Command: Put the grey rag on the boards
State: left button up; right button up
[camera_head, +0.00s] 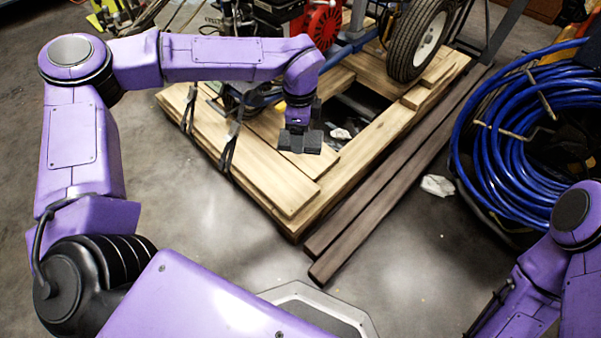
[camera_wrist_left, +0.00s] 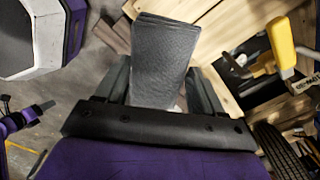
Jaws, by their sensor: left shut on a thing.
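The grey rag (camera_head: 300,142) is a dark, folded, flat rectangle. My left gripper (camera_head: 299,128) is shut on it over the boards (camera_head: 265,135), which are pale planks on a wooden pallet frame. In the left wrist view the rag (camera_wrist_left: 165,55) sticks out between the two fingers, with boards (camera_wrist_left: 222,35) beside and beyond it. I cannot tell whether the rag touches the wood. My right arm shows at the lower right of the head view; its gripper is out of the frame.
A wheeled machine with a tyre (camera_head: 420,40) and red engine part (camera_head: 322,22) stands on the pallet. Black straps (camera_head: 230,150) cross the planks. Dark beams (camera_head: 385,185) lie alongside. A blue hose coil (camera_head: 500,165) is at right. White crumpled scraps (camera_head: 437,185) lie nearby.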

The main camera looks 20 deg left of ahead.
pick_arm(q)
jog(key=s+f+m+b, duration=0.3)
jog(key=s+f+m, duration=0.55)
jog(key=f, duration=0.45)
jog(key=b, duration=0.7)
send_over(285, 181)
jog(key=shift+n, duration=0.45)
notch_tip(285, 181, down, 9)
jog(key=shift+d+f, duration=0.1)
jog(key=shift+f, duration=0.05)
notch_tip(285, 181, down, 3)
jog(key=shift+w+r+b, duration=0.1)
jog(key=shift+b, duration=0.5)
jog(key=shift+f, duration=0.4)
jog(key=shift+r, duration=0.15)
jog(key=o, duration=1)
pick_arm(e)
jog(key=s+d+f+n+g+y, duration=0.1)
jog(key=s+f+n+g, duration=0.4)
jog(key=f, duration=0.5)
jog(key=shift+s+f+n+g+y, duration=0.15)
jog(key=shift+s+n+g+y, duration=0.25)
jog(key=shift+s+y, duration=0.5)
